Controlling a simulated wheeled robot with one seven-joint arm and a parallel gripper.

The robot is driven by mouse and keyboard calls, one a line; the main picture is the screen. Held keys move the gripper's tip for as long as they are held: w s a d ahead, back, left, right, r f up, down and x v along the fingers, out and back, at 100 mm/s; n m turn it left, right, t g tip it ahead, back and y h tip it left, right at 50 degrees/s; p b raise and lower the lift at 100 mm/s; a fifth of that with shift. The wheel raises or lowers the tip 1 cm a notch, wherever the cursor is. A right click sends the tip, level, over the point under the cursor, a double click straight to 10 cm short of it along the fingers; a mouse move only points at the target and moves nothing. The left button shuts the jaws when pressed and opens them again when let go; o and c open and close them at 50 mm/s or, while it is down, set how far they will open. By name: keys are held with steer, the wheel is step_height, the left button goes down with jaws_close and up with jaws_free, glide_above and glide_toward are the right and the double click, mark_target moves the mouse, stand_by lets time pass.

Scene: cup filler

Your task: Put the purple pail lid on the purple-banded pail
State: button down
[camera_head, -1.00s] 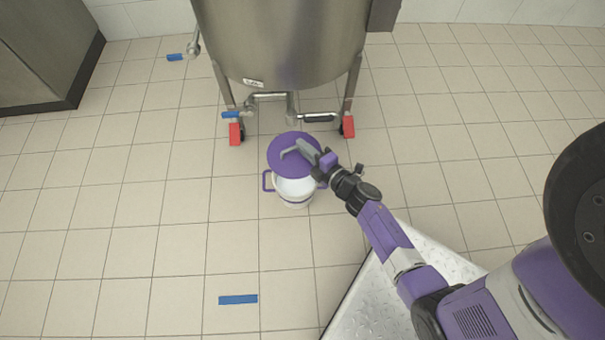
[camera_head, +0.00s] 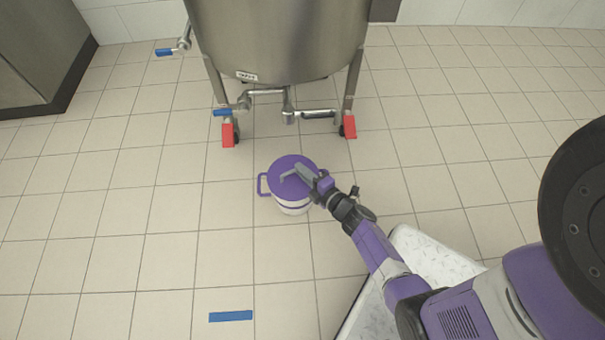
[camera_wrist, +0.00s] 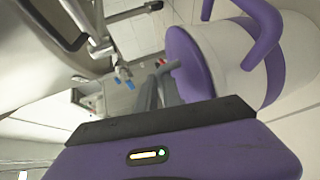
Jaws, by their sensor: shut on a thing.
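The purple pail lid (camera_head: 287,182) covers the mouth of the white purple-banded pail (camera_head: 292,209) in the head view. The lid looks lined up with the rim; I cannot tell from here whether it is fully seated. My gripper (camera_head: 293,172) is shut on the lid's handle at its top. In the wrist view the lid (camera_wrist: 187,50) lies against the end of the white pail (camera_wrist: 232,55), with my gripper's fingers (camera_wrist: 165,78) at its handle. The pail's purple side handle (camera_head: 262,184) shows at its left.
A large steel tank (camera_head: 285,40) on legs with red-covered feet (camera_head: 228,135) stands behind the pail. A blue floor mark (camera_head: 231,316) lies in front.

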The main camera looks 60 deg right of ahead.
steer(key=shift+f, duration=0.15)
steer(key=c, duration=1.5)
jaws_free()
